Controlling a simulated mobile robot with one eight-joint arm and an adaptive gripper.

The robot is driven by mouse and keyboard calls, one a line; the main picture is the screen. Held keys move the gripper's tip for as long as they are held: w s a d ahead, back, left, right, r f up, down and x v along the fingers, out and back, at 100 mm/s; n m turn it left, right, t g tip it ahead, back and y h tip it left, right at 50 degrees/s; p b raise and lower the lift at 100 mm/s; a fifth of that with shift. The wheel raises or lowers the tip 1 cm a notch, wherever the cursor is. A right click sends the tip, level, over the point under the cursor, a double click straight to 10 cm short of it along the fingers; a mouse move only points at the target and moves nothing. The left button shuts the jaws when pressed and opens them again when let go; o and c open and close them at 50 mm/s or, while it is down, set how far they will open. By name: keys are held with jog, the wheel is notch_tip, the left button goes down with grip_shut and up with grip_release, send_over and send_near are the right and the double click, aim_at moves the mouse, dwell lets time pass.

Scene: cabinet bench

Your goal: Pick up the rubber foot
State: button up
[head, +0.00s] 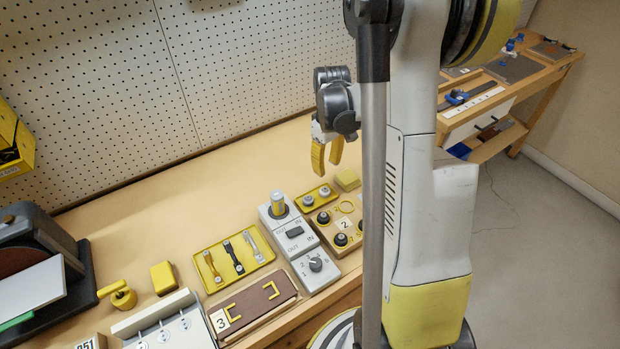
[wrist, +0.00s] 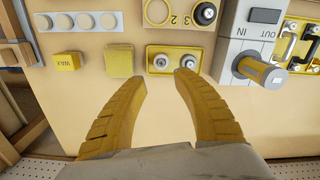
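My gripper (head: 326,169) is open and empty above the bench, with its two yellow fingers pointing down. In the wrist view its fingertips (wrist: 160,76) are apart, just short of a small yellow tray (wrist: 174,50). The tray, also in the head view (head: 299,208), holds two round grey-topped pieces (wrist: 161,62). Black round pieces with pale centres, which look like rubber feet (head: 341,239), sit on a wooden board marked 2 (head: 327,234). One such foot (wrist: 205,13) shows at the top of the wrist view. Which round piece the task means, I cannot tell.
A yellow tray with handles (head: 230,262) is to the left. The bench toward the pegboard is clear.

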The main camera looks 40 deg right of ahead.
jog(key=b, duration=0.2)
send_over(325, 188)
jog(key=f, duration=0.5)
jog(key=shift+s+f, duration=0.1)
jog(key=shift+s, duration=0.1)
notch_tip(325, 188, down, 5)
jog(key=b, duration=0.2)
jog(key=shift+w+f+b, duration=0.15)
jog(key=shift+f+b, duration=0.05)
jog(key=shift+b, duration=0.15)
jog(key=shift+a+r, duration=0.1)
jog(key=shift+c, duration=0.2)
jog(key=c, duration=0.6)
